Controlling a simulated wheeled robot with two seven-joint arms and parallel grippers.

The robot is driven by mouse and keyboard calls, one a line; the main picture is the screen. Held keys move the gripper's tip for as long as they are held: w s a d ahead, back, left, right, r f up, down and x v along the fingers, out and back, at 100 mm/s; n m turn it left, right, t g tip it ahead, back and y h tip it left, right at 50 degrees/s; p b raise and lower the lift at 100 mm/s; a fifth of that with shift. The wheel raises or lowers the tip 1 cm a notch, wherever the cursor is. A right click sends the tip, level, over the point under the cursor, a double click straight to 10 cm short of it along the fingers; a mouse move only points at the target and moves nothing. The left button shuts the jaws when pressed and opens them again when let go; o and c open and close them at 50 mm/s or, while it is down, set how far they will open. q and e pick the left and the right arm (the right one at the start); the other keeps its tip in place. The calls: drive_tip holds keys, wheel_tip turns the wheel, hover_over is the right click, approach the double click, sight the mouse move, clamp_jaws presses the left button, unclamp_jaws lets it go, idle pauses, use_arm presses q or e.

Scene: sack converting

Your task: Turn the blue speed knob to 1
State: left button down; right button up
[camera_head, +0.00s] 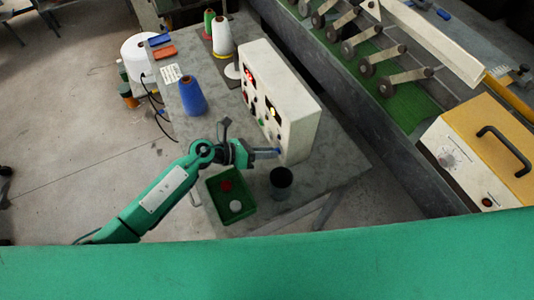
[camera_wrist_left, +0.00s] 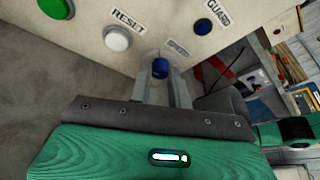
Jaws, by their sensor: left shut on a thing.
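The blue speed knob (camera_wrist_left: 160,68) sits low on the white control box, below a label that reads SPEED (camera_wrist_left: 178,47) in the left wrist view. My left gripper (camera_wrist_left: 160,80) has one finger on each side of the knob and is shut on it. In the head view my left gripper (camera_head: 264,153) reaches the lower front corner of the white control box (camera_head: 295,139); the knob (camera_head: 279,152) shows there only as a small blue spot. The knob's pointer and the number it stands at cannot be read. My right gripper is not in view.
Beside the knob are a white RESET button (camera_wrist_left: 117,38), a green button (camera_wrist_left: 57,7) and a dark blue GUARD button (camera_wrist_left: 202,26). A green tray (camera_head: 214,208) and a dark cup (camera_head: 281,180) stand below my gripper. A blue cone (camera_head: 192,97) stands on the table.

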use_arm(q)
drive_tip(key=n+b, duration=0.1)
drive_tip(key=n+g+h+b, duration=0.1)
drive_tip(key=n, duration=0.1)
drive_tip(key=shift+w+a+f+b, duration=0.1)
drive_tip(key=shift+w+f+b, duration=0.05)
drive_tip(key=shift+f+b, duration=0.2)
drive_tip(key=shift+n+g+h+b, duration=0.5)
drive_tip(key=shift+n+h+b, duration=0.35)
drive_tip(key=shift+n, duration=0.65)
drive_tip(key=c, duration=1.3)
unclamp_jaws()
